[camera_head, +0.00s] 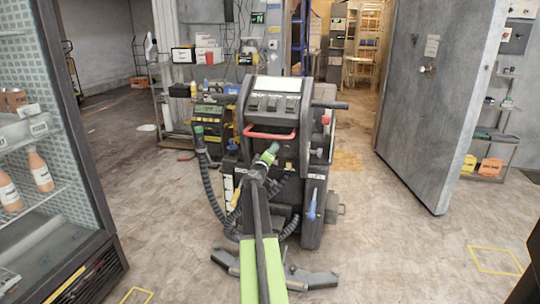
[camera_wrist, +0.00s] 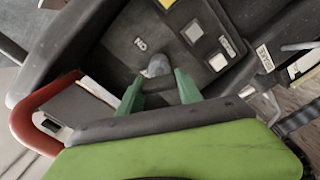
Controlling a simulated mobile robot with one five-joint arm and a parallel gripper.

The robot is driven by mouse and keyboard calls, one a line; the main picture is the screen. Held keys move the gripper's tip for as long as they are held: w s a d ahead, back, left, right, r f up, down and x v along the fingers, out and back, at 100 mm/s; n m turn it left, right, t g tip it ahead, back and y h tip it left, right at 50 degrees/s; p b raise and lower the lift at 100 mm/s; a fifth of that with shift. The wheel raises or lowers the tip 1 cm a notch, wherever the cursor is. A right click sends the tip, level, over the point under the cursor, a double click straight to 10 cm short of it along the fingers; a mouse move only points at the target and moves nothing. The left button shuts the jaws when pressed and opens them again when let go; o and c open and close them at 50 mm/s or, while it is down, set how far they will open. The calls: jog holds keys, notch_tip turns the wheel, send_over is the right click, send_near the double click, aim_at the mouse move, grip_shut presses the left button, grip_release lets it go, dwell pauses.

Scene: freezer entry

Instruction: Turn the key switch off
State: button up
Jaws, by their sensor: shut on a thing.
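The key switch (camera_wrist: 155,66) is a small grey knob on the dark panel of a floor machine (camera_head: 312,190), with a white ON label (camera_wrist: 140,44) beside it. My gripper (camera_wrist: 160,76) has green fingers, one on each side of the knob, and is shut on it. In the head view my gripper (camera_head: 268,153) reaches the machine's panel below the red handle. The key switch itself is hidden there. How far the knob is turned is hard to tell.
A red handle (camera_wrist: 32,115) lies left of my gripper in the wrist view. White and grey buttons (camera_wrist: 193,32) sit right of the knob. A glass-front fridge (camera_head: 85,165) stands at left, a grey door (camera_head: 440,100) at right. Floor lies open around the machine.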

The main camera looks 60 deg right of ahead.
jog(key=n, duration=0.6)
jog(key=shift+f, duration=0.1)
dwell(0.5)
jog(key=o, duration=1.4)
jog(key=shift+n, duration=0.3)
jog(key=v, duration=1.7)
jog(key=shift+a, duration=0.2)
